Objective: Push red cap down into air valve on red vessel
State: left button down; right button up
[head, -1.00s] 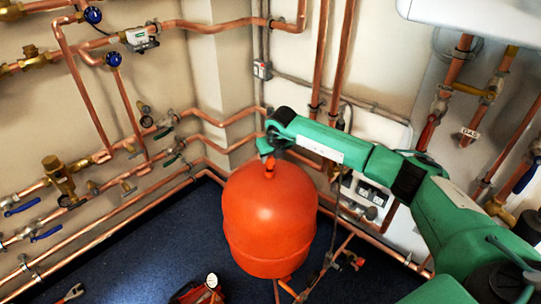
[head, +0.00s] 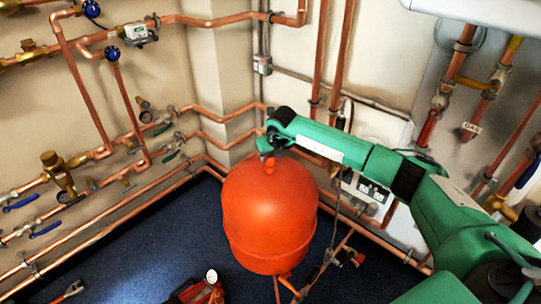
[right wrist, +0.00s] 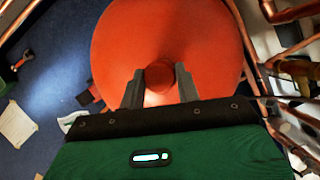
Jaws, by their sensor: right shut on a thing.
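The red vessel (head: 270,222) stands in the middle of the head view and fills the upper middle of the right wrist view (right wrist: 115,45). My right gripper (head: 266,160) is over its top, pointing down. In the right wrist view, the two grey fingers (right wrist: 160,88) stand on either side of a round red piece, which looks like the red cap (right wrist: 158,77). My left gripper is not in view.
Copper pipes with valves (head: 62,175) line the left wall. More pipes and a white panel (head: 375,135) are behind and right of the vessel. Open floor (head: 150,250) is left of the vessel.

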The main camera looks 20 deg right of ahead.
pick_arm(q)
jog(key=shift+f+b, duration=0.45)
pick_arm(e)
jog(key=shift+f, duration=0.75)
jog(key=o, duration=1)
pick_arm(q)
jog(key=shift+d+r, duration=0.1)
pick_arm(e)
jog(key=shift+o, duration=0.2)
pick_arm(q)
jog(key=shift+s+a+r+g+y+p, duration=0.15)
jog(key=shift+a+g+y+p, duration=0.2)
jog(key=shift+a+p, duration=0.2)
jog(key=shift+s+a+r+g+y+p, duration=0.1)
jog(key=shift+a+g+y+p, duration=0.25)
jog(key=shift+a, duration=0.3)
pick_arm(e)
jog(key=v, duration=1.4)
jog(key=shift+f, duration=0.15)
